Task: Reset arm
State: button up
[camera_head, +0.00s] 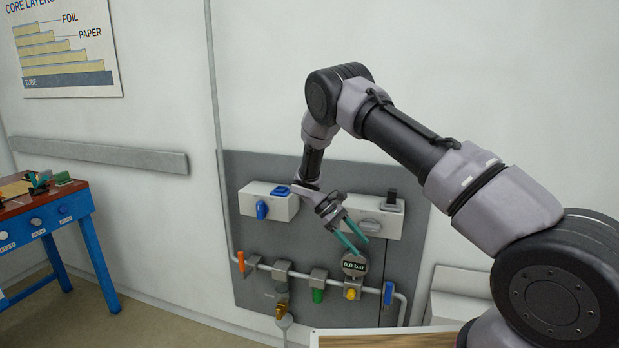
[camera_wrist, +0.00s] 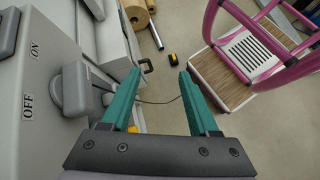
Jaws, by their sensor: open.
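My gripper (camera_head: 354,237) has teal fingers and is in front of the grey wall panel (camera_head: 325,175), just above the round gauge (camera_head: 354,265) that reads 0.0 bar. In the wrist view my gripper (camera_wrist: 160,98) is open, with nothing between its fingers. My arm reaches in from the right in the head view, bent at a high elbow. The right switch box (camera_head: 374,217) is close behind the fingers. In the wrist view a grey knob (camera_wrist: 85,88) with ON and OFF labels is just left of the left finger. I cannot tell whether they touch.
A pipe with an orange lever (camera_head: 241,262) and several coloured valves runs below. A blue-legged bench (camera_head: 50,215) stands at the left.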

jog(key=s+d+r+m+t+y, duration=0.1)
jog(key=s+d+r+m+y, duration=0.1)
jog(key=r, duration=0.7)
jog(key=s+d+r+m+t+y, duration=0.1)
jog(key=s+d+r+m+y, duration=0.15)
jog(key=r, duration=0.75)
jog(key=s+d+r+m+t+y, duration=0.1)
jog(key=d+r+m+y, duration=0.15)
jog(key=r, duration=0.65)
jog(key=s+d+r+m+t+y, duration=0.1)
jog(key=s+d+r+m+t, duration=0.1)
jog(key=s+r, duration=0.5)
jog(key=s+d+r+m+t+y, duration=0.1)
jog(key=s+r+m+t, duration=0.4)
jog(key=s, duration=0.7)
jog(key=shift+s+d+r+t+y, duration=0.4)
jog(key=shift+r+t+y, duration=0.4)
jog(key=shift+r+t, duration=0.1)
